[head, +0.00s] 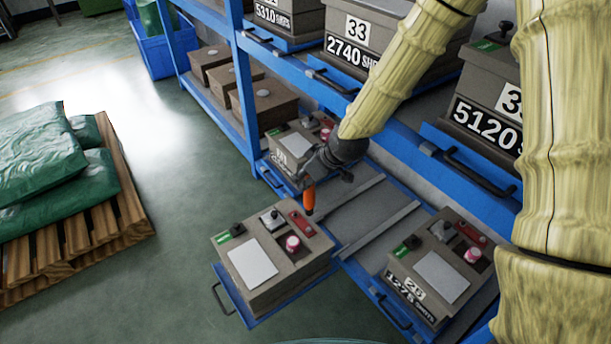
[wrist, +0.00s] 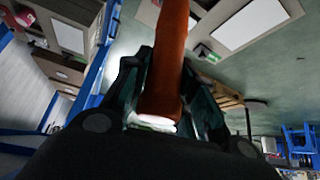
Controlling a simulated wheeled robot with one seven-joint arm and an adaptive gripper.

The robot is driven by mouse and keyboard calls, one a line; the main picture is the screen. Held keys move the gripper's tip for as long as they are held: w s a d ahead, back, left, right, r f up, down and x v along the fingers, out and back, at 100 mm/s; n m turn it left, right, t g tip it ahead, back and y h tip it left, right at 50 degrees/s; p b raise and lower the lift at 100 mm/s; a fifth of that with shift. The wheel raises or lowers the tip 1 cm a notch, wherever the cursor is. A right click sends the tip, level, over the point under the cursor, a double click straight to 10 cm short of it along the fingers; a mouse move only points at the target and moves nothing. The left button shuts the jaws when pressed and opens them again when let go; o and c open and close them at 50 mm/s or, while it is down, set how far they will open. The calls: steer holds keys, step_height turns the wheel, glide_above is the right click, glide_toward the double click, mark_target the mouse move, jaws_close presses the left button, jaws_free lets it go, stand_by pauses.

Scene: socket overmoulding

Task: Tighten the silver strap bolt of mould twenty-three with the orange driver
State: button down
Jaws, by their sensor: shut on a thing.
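My gripper (head: 322,168) is shut on the orange driver (head: 309,198), which points down in the head view. The driver (wrist: 168,60) also fills the middle of the wrist view between the dark fingers. A brown mould (head: 262,290) sits on a pulled-out blue drawer below. Its top has a white plate, a green tag, a dark knob on a silver base (head: 271,218), a red strap piece (head: 301,223) and a pink-red knob (head: 292,243). The driver's lower end is close above the red piece; I cannot tell whether it touches. The mould's number and the strap bolt are not clearly visible.
A mould marked 26 (head: 440,275) stands at right, and another mould (head: 291,148) is behind my gripper. The blue rack (head: 242,90) holds larger moulds above. An empty drawer bay (head: 360,215) lies between. A pallet with green sacks (head: 60,165) stands left on open floor.

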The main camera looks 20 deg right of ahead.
mark_target(305, 194)
steer(key=shift+r+p, duration=0.15)
steer(key=shift+p, duration=0.2)
steer(key=shift+f+b, duration=1.35)
steer(key=shift+f, duration=2.3)
steer(key=shift+p, duration=1)
